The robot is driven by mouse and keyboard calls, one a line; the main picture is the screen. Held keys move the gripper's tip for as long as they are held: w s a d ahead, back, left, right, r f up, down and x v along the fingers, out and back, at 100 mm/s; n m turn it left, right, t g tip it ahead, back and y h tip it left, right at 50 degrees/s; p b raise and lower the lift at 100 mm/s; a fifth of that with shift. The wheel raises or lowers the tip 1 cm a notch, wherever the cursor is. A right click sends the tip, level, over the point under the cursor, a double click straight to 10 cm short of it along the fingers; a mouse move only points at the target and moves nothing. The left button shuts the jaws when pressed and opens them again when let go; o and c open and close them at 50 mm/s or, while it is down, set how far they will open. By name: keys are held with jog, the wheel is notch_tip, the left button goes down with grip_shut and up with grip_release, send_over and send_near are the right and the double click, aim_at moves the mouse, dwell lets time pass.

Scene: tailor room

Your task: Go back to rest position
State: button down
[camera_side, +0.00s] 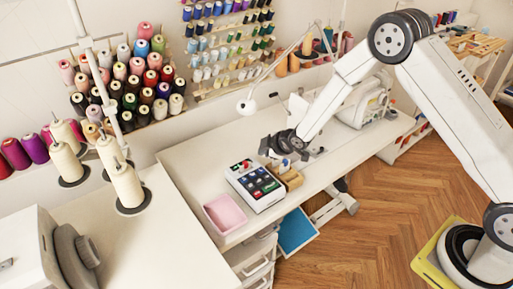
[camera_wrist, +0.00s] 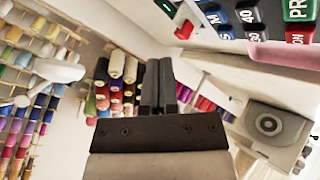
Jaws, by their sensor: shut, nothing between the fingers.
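My gripper (camera_side: 281,158) hangs over the white table, just behind and above a white box with coloured keys (camera_side: 256,184). In the wrist view the two dark fingers of my gripper (camera_wrist: 159,85) lie together with nothing between them. The keyed box also shows at the top right of the wrist view (camera_wrist: 225,40), with a red button at its near corner. My arm reaches down from the upper right.
A pink tray (camera_side: 225,213) lies left of the box. A sewing machine (camera_side: 368,103) stands at the table's right end, and a lamp (camera_side: 247,105) leans over the back. Thread racks (camera_side: 130,80) line the wall. Large cones (camera_side: 127,185) stand at left. The table's left-middle is clear.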

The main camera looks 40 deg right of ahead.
jog(key=shift+s+r, duration=0.1)
jog(key=s+d+r+m+g, duration=0.1)
jog(key=s+r+m+g, duration=0.1)
jog(key=s, duration=0.7)
jog(key=s+d+r+m+g+h, duration=0.1)
jog(key=s+r+m+g, duration=0.1)
jog(key=s+r+m, duration=0.3)
jog(key=s+d+r+m+g+h, duration=0.1)
jog(key=s+r+m, duration=0.3)
jog(key=s, duration=1)
jog(key=shift+d+r+g, duration=0.6)
jog(key=shift+g, duration=0.1)
